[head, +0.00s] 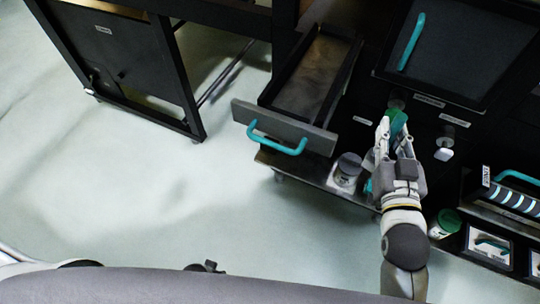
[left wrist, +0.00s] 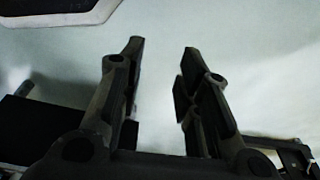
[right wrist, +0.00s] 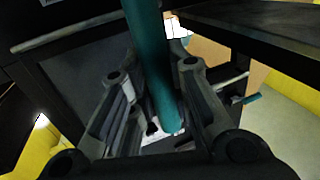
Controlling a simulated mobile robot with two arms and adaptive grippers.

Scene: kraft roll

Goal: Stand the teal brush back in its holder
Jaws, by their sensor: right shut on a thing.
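My right gripper (head: 393,138) is shut on the teal brush (head: 398,122), whose teal-green end shows at the fingertips, in front of the black cabinet. In the right wrist view the brush is a teal rod (right wrist: 150,65) running between the fingers. My left gripper (left wrist: 160,75) is open and empty above pale floor in the left wrist view.
An open drawer (head: 285,134) with a teal handle juts out to the left of the right gripper. A green-lidded jar (head: 446,222) stands right of my right arm. A black cabinet door (head: 450,55) has a teal handle. The pale floor (head: 150,190) is clear at left.

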